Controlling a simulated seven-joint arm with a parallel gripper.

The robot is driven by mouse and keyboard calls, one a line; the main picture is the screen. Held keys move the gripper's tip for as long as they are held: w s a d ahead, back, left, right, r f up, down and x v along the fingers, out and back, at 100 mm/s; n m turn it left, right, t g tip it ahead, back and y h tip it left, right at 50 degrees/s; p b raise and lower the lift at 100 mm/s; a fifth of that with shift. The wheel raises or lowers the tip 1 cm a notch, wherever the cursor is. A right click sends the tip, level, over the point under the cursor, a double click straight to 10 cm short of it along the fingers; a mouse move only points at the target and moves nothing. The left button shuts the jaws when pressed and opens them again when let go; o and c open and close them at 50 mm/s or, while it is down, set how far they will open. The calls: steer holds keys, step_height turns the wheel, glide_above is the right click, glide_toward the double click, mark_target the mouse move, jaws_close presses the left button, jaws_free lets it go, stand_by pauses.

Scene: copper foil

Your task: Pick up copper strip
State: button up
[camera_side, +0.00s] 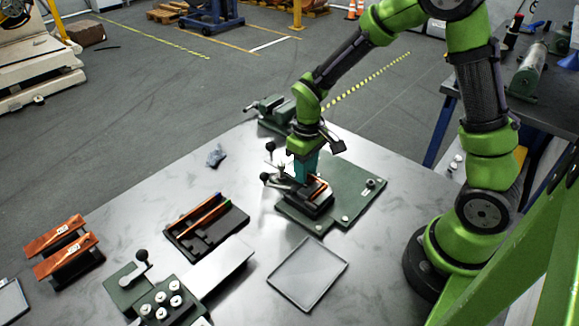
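Copper-coloured strips show in several places in the side view. A copper-orange piece (319,190) lies in a small dark clamp fixture (310,205) on a green plate (352,190). Two wider copper pieces (62,256) with pale labels lie on a dark stand (80,272) at the far left. A thin orange strip (196,212) sits in a black slotted holder (207,240). My gripper (302,178) points down at the clamp fixture, with teal parts at its end. Its fingertips are small and partly hidden by the fixture, so I cannot tell whether they hold anything.
A green vise (272,113) stands behind my gripper. A black-knobbed lever device (130,280), a block with several white knobs (165,302) and an empty grey tray (308,273) are in front. A crumpled blue-grey cloth (216,155) lies at the back left. The table has clear patches between.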

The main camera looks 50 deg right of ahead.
jaws_close()
stand_by(1.4)
